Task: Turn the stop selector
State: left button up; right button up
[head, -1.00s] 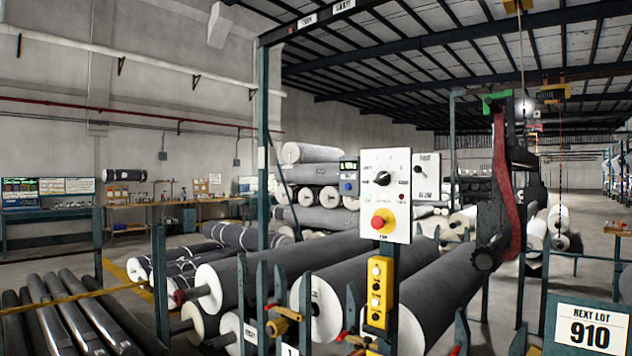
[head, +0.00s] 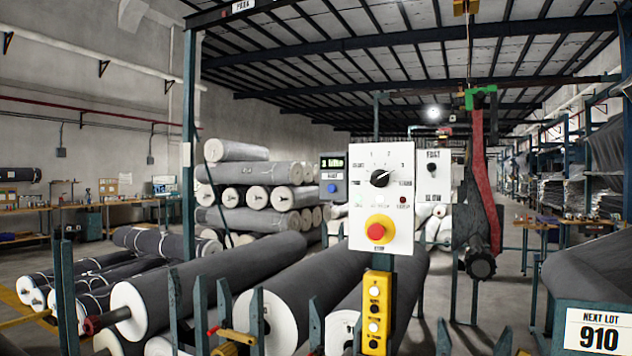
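A white control panel (head: 400,215) stands upright a little right of the middle of the head view. On its upper part is a black rotary selector (head: 380,178) with marks around it; its pointer is angled toward the upper right. Below it is a red mushroom button (head: 376,231) on a yellow round base. The small lettering is too fine to read surely, so I cannot tell which mark names stop. Neither of my grippers shows in the head view.
A yellow push-button box (head: 376,312) hangs below the panel. A grey display box (head: 333,177) and a smaller white panel (head: 433,175) stand behind it. Large grey rolls (head: 225,280) lie on racks in front, and a "NEXT LOT 910" sign (head: 593,330) is at lower right.

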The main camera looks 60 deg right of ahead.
aim_at(381, 178)
jog(key=z, duration=0.6)
jog(key=i, duration=1.1)
jog(key=z, duration=1.1)
